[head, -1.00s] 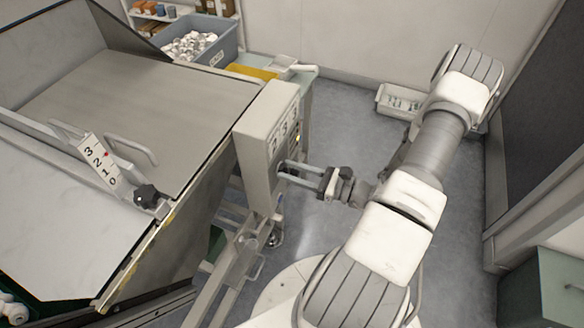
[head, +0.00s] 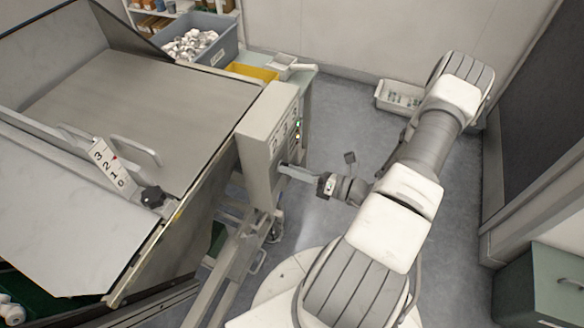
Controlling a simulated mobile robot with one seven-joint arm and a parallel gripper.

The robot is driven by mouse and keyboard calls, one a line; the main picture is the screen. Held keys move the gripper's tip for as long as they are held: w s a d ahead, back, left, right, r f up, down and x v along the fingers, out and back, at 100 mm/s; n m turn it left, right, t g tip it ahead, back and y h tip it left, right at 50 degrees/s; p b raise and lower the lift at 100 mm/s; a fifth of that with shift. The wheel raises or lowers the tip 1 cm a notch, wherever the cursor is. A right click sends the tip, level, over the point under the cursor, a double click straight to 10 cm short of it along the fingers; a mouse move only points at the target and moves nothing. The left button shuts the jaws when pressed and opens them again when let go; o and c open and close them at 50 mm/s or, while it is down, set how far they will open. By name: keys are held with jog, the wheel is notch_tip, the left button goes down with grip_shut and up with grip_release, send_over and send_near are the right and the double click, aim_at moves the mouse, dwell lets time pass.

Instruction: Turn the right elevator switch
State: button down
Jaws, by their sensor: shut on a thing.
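The grey control box (head: 262,135) stands on a post beside the large metal hopper. Its panel faces right and is seen at a steep angle, with numbers or labels and small lights on it. A green light (head: 298,124) shows on the panel. My gripper (head: 283,168) reaches in from the right, with its fingertips at the lower part of this panel. It is shut on a switch there. The fingers show almost edge on, one over the other. The switch itself is hidden by the fingers and the box edge, so its angle cannot be told.
The metal hopper (head: 130,95) with a scale plate (head: 111,164) and black knob (head: 152,196) fills the left. A grey bin of white parts (head: 215,50) and a yellow tray (head: 252,73) stand behind. A white floor tray (head: 392,96) lies at the back. Floor right of the box is open.

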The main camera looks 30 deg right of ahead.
jog(key=shift+m, duration=0.4)
jog(key=c, duration=0.5)
grip_release()
jog(key=shift+s+d, duration=0.1)
jog(key=v, duration=1.7)
jog(key=shift+s, duration=0.1)
